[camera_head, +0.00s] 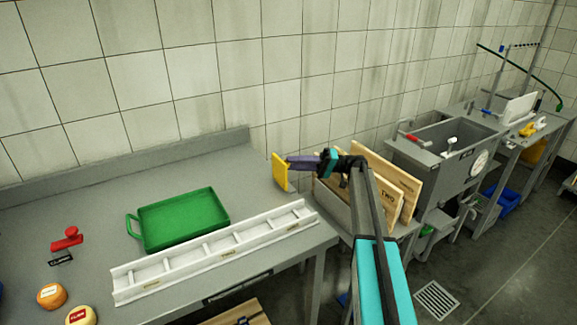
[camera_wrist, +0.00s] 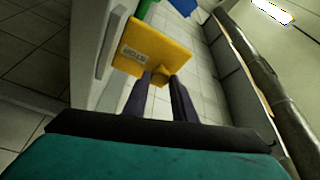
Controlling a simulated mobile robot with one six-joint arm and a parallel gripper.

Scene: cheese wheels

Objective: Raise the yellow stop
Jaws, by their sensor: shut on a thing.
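The yellow stop (camera_head: 281,172) is a flat plate near the back right corner of the grey table, beyond the right end of the white rack. My gripper (camera_head: 292,162) reaches it from the right and is shut on it. In the wrist view the stop (camera_wrist: 155,50) shows its dark STOP lettering, with the two dark fingers (camera_wrist: 160,78) at its lower edge. It looks tilted there. I cannot tell whether its bottom touches anything.
A white divided rack (camera_head: 222,252) lies along the table's front edge. A green tray (camera_head: 185,218) is behind it. A red stamp-like tool (camera_head: 68,239) and orange and yellow cheese wheels (camera_head: 51,296) are at left. Wooden boards (camera_head: 385,183) stand right of the table, near my arm.

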